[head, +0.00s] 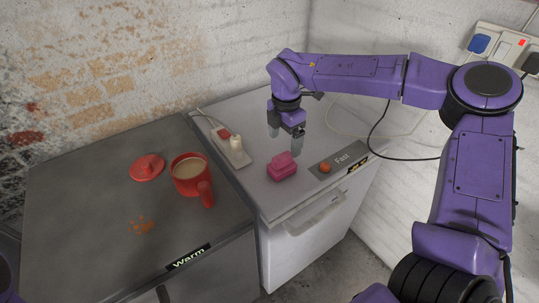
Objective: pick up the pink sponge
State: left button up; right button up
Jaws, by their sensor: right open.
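The pink sponge (282,166) lies on the white cabinet top (270,201), left of a grey strip marked "Fast". My right gripper (285,145) points down just above and behind the sponge. Its two grey fingers are apart with nothing between them. The right fingertip is close to the sponge's upper right edge; I cannot tell whether it touches. Of my left arm, only a small purple part shows at the lower left edge, and its gripper is out of view.
A power strip (236,154) with a plug lies left of the sponge. An orange-red button (325,168) sits on the "Fast" strip. Cables run along the wall behind.

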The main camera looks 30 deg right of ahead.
aim_at(283, 156)
jog(key=shift+w+f+m, duration=0.25)
jog(key=shift+f+m, duration=0.05)
jog(key=shift+f, duration=0.25)
jog(key=f, duration=0.1)
jog(key=f+p, duration=0.1)
jog(key=shift+s+f, duration=0.25)
jog(key=shift+f, duration=0.1)
jog(key=f, duration=0.2)
jog(key=f+p, duration=0.1)
jog(key=f, duration=0.1)
jog(key=f+p, duration=0.1)
jog(key=f, duration=0.1)
jog(key=shift+w+d+f, duration=0.1)
jog(key=shift+w, duration=0.2)
pick_arm(q)
jog(key=r, duration=0.3)
jog(key=shift+w+d, duration=0.1)
jog(key=shift+w, duration=0.2)
pick_arm(e)
jog(key=c, duration=1.2)
